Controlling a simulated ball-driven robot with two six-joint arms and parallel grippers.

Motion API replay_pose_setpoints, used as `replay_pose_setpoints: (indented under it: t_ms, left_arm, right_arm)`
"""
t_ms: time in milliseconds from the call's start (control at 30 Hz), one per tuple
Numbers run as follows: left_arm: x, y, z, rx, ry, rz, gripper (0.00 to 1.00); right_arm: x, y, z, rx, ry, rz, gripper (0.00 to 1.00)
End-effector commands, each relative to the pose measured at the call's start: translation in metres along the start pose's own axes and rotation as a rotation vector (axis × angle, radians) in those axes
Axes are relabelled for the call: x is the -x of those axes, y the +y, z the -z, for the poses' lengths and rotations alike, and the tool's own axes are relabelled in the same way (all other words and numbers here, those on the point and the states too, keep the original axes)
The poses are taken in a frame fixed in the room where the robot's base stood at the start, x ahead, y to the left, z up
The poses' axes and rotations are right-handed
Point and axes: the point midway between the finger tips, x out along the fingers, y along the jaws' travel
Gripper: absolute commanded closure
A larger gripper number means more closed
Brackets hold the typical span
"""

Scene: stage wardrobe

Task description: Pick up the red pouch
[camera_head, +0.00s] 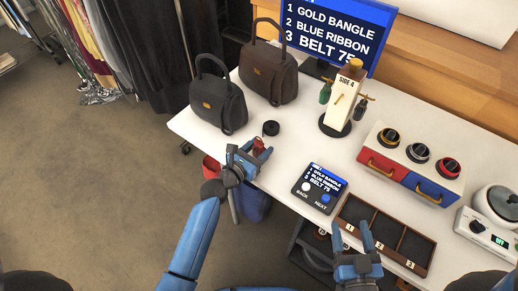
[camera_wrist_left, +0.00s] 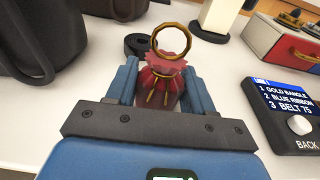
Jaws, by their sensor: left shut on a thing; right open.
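The red pouch (camera_wrist_left: 163,82) is dark red with a ruffled top and gold drawstrings. In the left wrist view it sits between the two blue fingers of my left gripper (camera_wrist_left: 163,92), which is shut on it. A gold ring (camera_wrist_left: 171,41) shows at the pouch's top. In the head view my left gripper (camera_head: 249,155) is near the table's left front edge, and only a little of the pouch (camera_head: 258,146) shows. I cannot tell whether the pouch touches the table. My right gripper (camera_head: 358,245) is open and empty near the compartment tray.
Two dark handbags (camera_head: 218,100) and a black roll (camera_head: 271,128) stand behind my left gripper. A small button console (camera_head: 319,187) and a brown divided tray (camera_head: 428,268) lie to the right. A stand (camera_head: 341,105) and drawer box (camera_head: 408,165) are further back. White tabletop (camera_head: 290,150) is clear between.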

Motion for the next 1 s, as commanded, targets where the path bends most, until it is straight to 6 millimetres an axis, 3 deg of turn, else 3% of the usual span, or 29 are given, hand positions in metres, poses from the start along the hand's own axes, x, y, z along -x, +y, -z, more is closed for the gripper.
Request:
replay_pose_setpoints:
  t_ms: [267, 700, 1000]
  left_arm:
    - [0.005, 0.000, -0.031, 0.000, -0.003, -0.001, 0.77]
    - [0.020, 0.000, -0.133, -0.003, -0.005, 0.000, 0.77]
    - [0.027, 0.000, -0.181, -0.001, -0.003, 0.000, 0.77]
  right_arm:
    - [0.000, 0.000, 0.019, 0.000, 0.000, 0.000, 0.37]
    - [0.001, 0.000, 0.061, 0.000, 0.000, 0.000, 0.37]
    - [0.002, 0.000, 0.073, 0.000, 0.000, 0.000, 0.37]
